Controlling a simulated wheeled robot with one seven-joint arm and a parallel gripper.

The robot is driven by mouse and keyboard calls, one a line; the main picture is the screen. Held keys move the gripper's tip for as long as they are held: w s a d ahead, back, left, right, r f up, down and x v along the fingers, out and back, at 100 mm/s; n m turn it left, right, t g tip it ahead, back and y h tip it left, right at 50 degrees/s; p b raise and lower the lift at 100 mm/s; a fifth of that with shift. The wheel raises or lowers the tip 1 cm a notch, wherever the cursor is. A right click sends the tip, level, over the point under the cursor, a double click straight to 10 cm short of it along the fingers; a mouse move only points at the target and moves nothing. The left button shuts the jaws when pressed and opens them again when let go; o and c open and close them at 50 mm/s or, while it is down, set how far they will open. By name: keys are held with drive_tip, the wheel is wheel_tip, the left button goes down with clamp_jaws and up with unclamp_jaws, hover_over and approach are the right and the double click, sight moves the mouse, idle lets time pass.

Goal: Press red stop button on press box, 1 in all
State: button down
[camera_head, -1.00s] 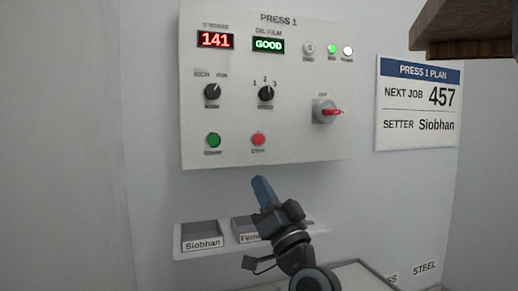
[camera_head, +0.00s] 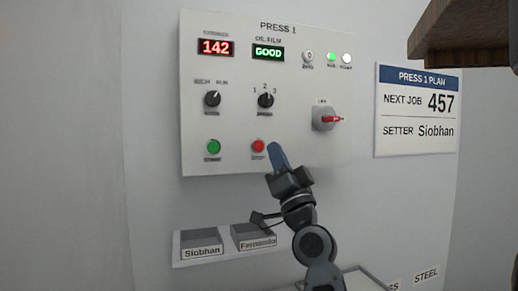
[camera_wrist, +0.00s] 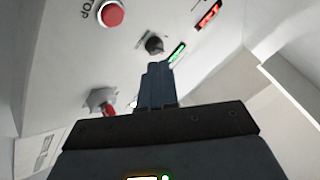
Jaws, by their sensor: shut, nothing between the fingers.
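The press box (camera_head: 230,120) is a pale panel on the wall titled PRESS 1. The red stop button (camera_head: 258,146) sits at its lower middle, right of a green button (camera_head: 213,147). In the wrist view the red button (camera_wrist: 111,14) shows at the upper left, with STOP lettering beside it. My gripper (camera_head: 275,147) is shut and empty, its blue fingers pointing up at the panel just right of the red button. In the wrist view the fingertips (camera_wrist: 158,68) are apart from the button. I cannot tell whether they touch the panel.
A red-handled rotary switch (camera_head: 326,118) juts out to the right of the fingers. Two knobs (camera_head: 266,101) sit above. Name-labelled trays (camera_head: 202,240) stand below on a shelf. A brown wooden ledge (camera_head: 465,40) hangs at the upper right.

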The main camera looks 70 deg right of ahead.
sight(259, 146)
drive_tip(key=shift+w+d+b, duration=0.65)
drive_tip(key=shift+w+d, duration=0.55)
drive_tip(key=shift+d, duration=0.15)
drive_tip(key=shift+w+d+b, duration=0.6)
drive_tip(key=shift+w+d, duration=0.55)
drive_tip(key=shift+d, duration=0.2)
drive_tip(key=shift+w+d, duration=0.1)
drive_tip(key=shift+w+d+b, duration=0.15)
drive_tip(key=shift+d+b, duration=0.05)
drive_tip(key=shift+b, duration=0.15)
drive_tip(key=shift+w+d+b, duration=0.25)
drive_tip(key=shift+d+b, duration=0.05)
idle(0.6)
drive_tip(key=shift+s+a, duration=0.1)
drive_tip(key=shift+a, duration=0.05)
idle(0.3)
drive_tip(key=shift+s+a, duration=0.45)
drive_tip(key=shift+p, duration=0.3)
